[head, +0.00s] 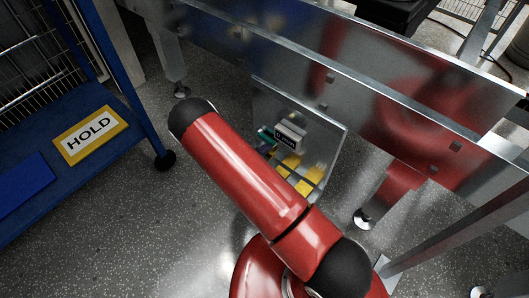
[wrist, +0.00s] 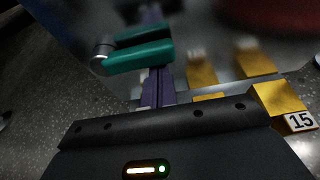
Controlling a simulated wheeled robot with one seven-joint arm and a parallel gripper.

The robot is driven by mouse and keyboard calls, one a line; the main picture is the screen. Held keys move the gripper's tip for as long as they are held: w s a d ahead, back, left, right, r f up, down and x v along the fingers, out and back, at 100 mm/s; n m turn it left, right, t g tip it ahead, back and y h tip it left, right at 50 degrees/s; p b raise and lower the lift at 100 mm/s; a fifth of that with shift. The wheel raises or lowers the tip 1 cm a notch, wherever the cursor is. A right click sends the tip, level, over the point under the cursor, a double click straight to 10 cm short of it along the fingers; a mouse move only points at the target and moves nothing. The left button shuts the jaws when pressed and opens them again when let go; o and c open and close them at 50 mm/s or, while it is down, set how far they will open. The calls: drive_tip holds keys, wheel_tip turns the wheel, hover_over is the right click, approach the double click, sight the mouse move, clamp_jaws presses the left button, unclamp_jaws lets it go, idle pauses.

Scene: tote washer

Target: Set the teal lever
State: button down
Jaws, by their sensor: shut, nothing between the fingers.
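The teal lever (wrist: 140,57) shows in the wrist view as a teal bar lying roughly level, with a round metal end at its left. A second teal shape just behind it looks like its reflection in the polished panel. In the head view a small part of the teal lever (head: 265,137) shows at the panel, beside my red arm link.
Yellow parts (wrist: 280,98), one with a "15" tag (wrist: 300,121), sit close at right. A white labelled box (head: 290,134) is on the panel. A blue rack (head: 140,100) with a HOLD sign stands left.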

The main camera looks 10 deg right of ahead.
sight(262, 136)
drive_tip(key=shift+r+n, duration=0.45)
drive_tip(key=shift+n, duration=0.05)
idle(0.5)
drive_tip(key=shift+s+d+r+n+g+h+p, duration=0.1)
drive_tip(key=shift+r+n+g+h+p, duration=0.55)
drive_tip(key=shift+r+n+g, duration=0.35)
drive_tip(key=n, duration=0.1)
drive_tip(key=r+n+h, duration=0.1)
drive_tip(key=r+n, duration=0.1)
drive_tip(key=shift+w+a+n+g+h, duration=0.25)
drive_tip(key=shift+w+n+g, duration=0.05)
drive_tip(key=n, duration=0.1)
drive_tip(key=w+r+n+h, duration=0.1)
drive_tip(key=shift+a+r+n, duration=0.2)
drive_tip(key=shift+a+n, duration=0.1)
drive_tip(key=shift+n, duration=0.1)
drive_tip(key=n+h, duration=0.1)
drive_tip(key=n, duration=0.1)
drive_tip(key=w+a+r+n+b, duration=0.1)
drive_tip(key=n, duration=0.1)
drive_tip(key=shift+w+a+r+g+h, duration=0.1)
drive_tip(key=shift+w+r+g+h, duration=0.1)
drive_tip(key=shift+g+h, duration=0.15)
drive_tip(key=shift+w+a, duration=0.15)
drive_tip(key=shift+w, duration=0.05)
drive_tip(key=shift+w+r, duration=0.1)
drive_tip(key=shift+w, duration=0.05)
